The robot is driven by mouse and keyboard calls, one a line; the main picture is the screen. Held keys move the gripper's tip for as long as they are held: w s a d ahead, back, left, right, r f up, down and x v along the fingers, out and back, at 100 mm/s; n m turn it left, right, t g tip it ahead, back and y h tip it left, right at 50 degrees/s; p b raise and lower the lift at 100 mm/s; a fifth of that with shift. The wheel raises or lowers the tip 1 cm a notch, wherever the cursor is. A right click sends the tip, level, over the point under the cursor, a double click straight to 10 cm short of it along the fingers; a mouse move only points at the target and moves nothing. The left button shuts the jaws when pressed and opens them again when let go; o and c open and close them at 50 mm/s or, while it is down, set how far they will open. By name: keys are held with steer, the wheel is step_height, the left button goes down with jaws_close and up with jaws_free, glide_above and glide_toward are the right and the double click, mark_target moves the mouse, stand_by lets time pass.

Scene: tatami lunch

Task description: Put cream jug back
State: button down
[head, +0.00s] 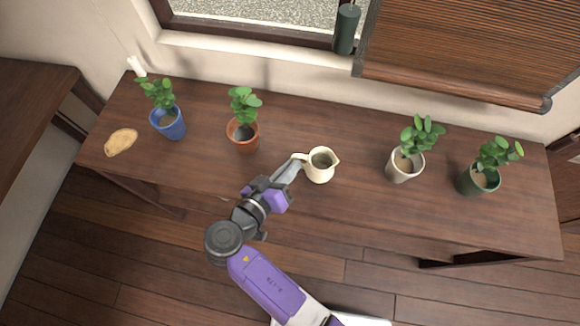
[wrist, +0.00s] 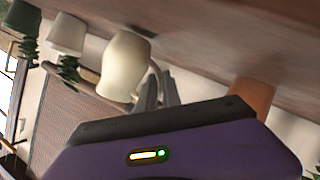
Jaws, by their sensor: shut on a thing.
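The cream jug (head: 321,165) is at the middle of the long wooden table (head: 330,205) in the head view. Its spout points right and its handle points left, toward my gripper. My gripper (head: 298,161) is shut on the jug's handle, coming from the lower left. In the wrist view the jug (wrist: 122,68) is beyond the fingers (wrist: 160,92), with its handle between them. The head view looks from above, so I cannot tell clearly whether the jug touches the table.
A blue pot (head: 170,124) and a terracotta pot (head: 243,137) with plants stand left of the jug. A white pot (head: 404,167) and a dark green pot (head: 478,181) stand right. A tan oval item (head: 121,141) lies at the left end. Table between jug and white pot is clear.

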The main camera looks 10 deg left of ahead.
steer(key=shift+f, duration=0.3)
steer(key=shift+f+b, duration=0.25)
steer(key=shift+b, duration=0.05)
steer(key=c, duration=1.5)
jaws_free()
steer(key=shift+r, duration=0.15)
steer(key=shift+s+r+p, duration=0.1)
steer(key=shift+r+p, duration=0.05)
steer(key=shift+p, duration=0.15)
steer(key=b+v, duration=0.2)
steer(key=v, duration=0.9)
steer(key=shift+s+a, duration=0.25)
steer(key=shift+s, duration=0.1)
